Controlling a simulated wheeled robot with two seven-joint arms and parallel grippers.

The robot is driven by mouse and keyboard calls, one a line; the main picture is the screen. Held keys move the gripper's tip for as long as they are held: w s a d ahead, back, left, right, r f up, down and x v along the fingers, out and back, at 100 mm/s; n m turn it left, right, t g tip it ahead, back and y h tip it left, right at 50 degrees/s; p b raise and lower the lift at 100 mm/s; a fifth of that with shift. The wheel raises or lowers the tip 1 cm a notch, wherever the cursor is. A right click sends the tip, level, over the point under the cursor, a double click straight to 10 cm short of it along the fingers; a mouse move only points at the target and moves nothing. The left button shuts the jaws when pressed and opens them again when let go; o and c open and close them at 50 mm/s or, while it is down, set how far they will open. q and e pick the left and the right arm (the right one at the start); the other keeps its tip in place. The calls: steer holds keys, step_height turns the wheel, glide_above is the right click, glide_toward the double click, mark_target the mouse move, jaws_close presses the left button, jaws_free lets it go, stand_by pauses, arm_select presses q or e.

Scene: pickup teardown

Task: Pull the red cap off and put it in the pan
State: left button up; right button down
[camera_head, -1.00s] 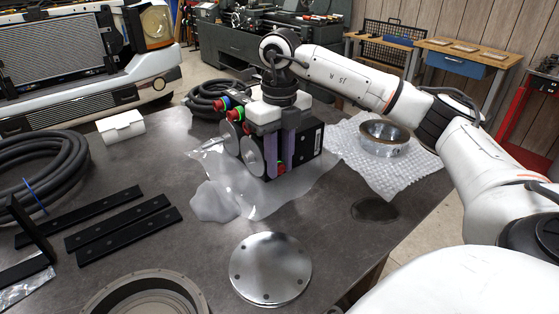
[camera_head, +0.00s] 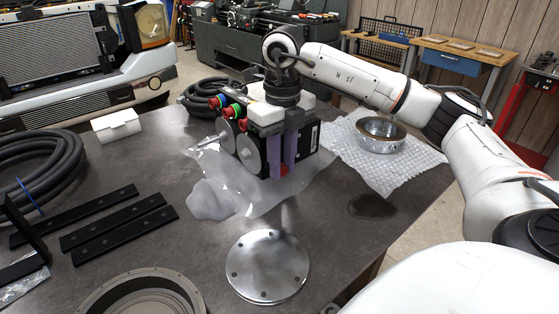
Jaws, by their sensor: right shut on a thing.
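My right gripper (camera_head: 283,172) points down at the front of a black boxy unit (camera_head: 304,150) with a white top. Its purple fingers are closed around a small red cap (camera_head: 284,170), of which only a sliver shows. I cannot tell whether the cap is clear of the unit. Two bare metal discs stand on the unit's left side. A round metal pan (camera_head: 381,137) sits on bubble wrap (camera_head: 405,165) to the right of the unit. My left gripper is not in view.
Clear plastic sheeting (camera_head: 225,195) lies under the unit. A round steel plate (camera_head: 267,265) and a brown round housing (camera_head: 140,297) are at the front. Black bars (camera_head: 115,222) and a coiled hose (camera_head: 40,165) lie left.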

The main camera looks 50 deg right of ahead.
steer(key=shift+s, duration=0.3)
steer(key=shift+s+a+b, duration=0.2)
steer(key=shift+s+b, duration=0.1)
steer(key=shift+s, duration=1.1)
step_height(320, 180, up, 6)
steer(key=p, duration=0.5)
